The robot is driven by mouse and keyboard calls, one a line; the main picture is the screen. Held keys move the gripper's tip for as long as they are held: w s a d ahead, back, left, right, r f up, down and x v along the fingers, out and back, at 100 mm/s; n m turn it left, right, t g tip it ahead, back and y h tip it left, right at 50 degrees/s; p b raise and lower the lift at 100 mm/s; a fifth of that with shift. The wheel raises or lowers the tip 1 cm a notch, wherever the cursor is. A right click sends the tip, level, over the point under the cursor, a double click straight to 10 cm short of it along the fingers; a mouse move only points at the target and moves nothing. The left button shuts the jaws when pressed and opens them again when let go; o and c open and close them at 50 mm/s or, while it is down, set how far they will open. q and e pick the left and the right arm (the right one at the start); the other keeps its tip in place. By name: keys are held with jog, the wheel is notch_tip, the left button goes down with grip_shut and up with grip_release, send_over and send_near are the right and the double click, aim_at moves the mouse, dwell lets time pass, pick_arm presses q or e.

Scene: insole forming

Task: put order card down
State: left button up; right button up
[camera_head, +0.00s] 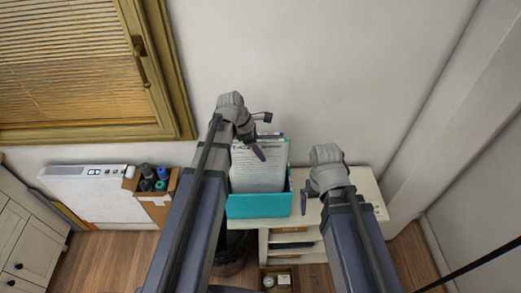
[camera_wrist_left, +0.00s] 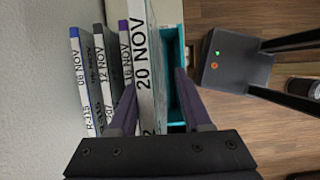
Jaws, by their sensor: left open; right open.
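The order card, a white printed sheet (camera_head: 258,175), stands upright in the teal box (camera_head: 258,206) in the head view. In the left wrist view the card nearest the box's open space has a spine marked 20 NOV (camera_wrist_left: 147,60). My left gripper (camera_head: 257,150) is over the box by the card's upper part. In the left wrist view its open fingers (camera_wrist_left: 156,85) lie on either side of the 20 NOV card, with a gap on the right. My right gripper (camera_head: 308,193) is open and empty, just right of the box.
Other cards marked 08 NOV (camera_wrist_left: 82,80), 12 NOV and 16 NOV stand behind. The box sits on a white shelf unit (camera_head: 370,195) against the wall. A cardboard box of dark rolls (camera_head: 155,183) is to the left, below the window.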

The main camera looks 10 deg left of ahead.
pick_arm(q)
jog(key=shift+r, duration=0.1)
jog(key=shift+r+p, duration=0.45)
jog(key=shift+p, duration=0.1)
jog(key=p+v, duration=1)
jog(key=v, duration=0.1)
jog(key=shift+a+r+p, duration=0.25)
jog(key=shift+p, duration=0.1)
jog(key=shift+s+f, duration=0.1)
jog(key=s+d+f+m+y+b, duration=0.1)
jog(key=s+d+f+m+b, duration=0.3)
jog(key=f+m+b, duration=0.4)
jog(key=s+d+f+m+g+y+b, duration=0.1)
jog(key=s+d+f+m+y+b, duration=0.1)
jog(key=s+d+f+m+b, duration=0.3)
jog(key=s+d+f+m+y+b, duration=0.2)
jog(key=s+d+f+m+b, duration=0.3)
jog(key=f+m+b, duration=0.6)
jog(key=shift+s+f+m, duration=0.4)
jog(key=shift+f+m, duration=0.1)
jog(key=shift+f, duration=0.2)
jog(key=shift+d, duration=0.1)
